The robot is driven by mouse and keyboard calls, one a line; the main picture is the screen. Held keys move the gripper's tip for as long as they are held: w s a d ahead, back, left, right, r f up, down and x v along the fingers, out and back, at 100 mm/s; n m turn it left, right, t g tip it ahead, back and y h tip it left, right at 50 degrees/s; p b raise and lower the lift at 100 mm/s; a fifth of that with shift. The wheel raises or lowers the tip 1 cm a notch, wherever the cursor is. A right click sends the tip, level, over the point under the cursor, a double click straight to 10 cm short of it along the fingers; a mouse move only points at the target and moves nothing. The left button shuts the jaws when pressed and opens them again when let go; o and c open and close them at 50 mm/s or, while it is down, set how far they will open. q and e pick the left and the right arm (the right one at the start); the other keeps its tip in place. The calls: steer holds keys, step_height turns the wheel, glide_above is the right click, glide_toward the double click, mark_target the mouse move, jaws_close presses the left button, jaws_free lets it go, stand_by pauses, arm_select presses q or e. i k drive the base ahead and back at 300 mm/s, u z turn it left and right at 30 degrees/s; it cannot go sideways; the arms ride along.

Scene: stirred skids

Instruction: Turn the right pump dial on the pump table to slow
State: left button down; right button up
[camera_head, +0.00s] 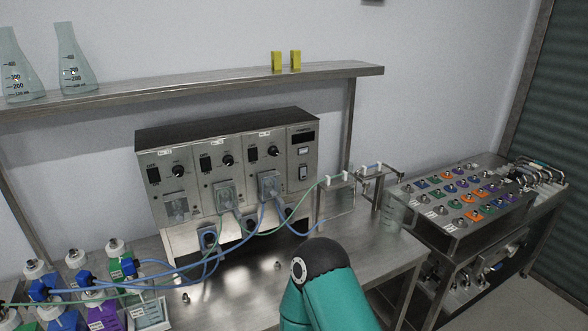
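The pump unit (228,180) is a grey metal box with a black top, standing at the back of the steel pump table (240,300). It has three panels, each with a black dial and a dark switch. The right pump dial (273,151) is a small black knob on the third panel, below a white label and beside its switch. The middle dial (228,160) and left dial (179,172) look alike. The dial markings are too small to read. A teal arm link of mine with a black joint rises at the bottom centre, below the pump. Neither gripper shows.
Blue and green tubes (285,215) run from the pump heads across the table. Several bottles with coloured labels (120,265) crowd the left front. A shelf (200,83) with flasks is above. A second bench (455,200) holds coloured pieces at right.

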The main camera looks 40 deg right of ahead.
mark_target(273, 151)
steer(key=k, duration=1.15)
steer(key=z, duration=0.5)
steer(key=i, duration=0.95)
steer(key=z, duration=0.05)
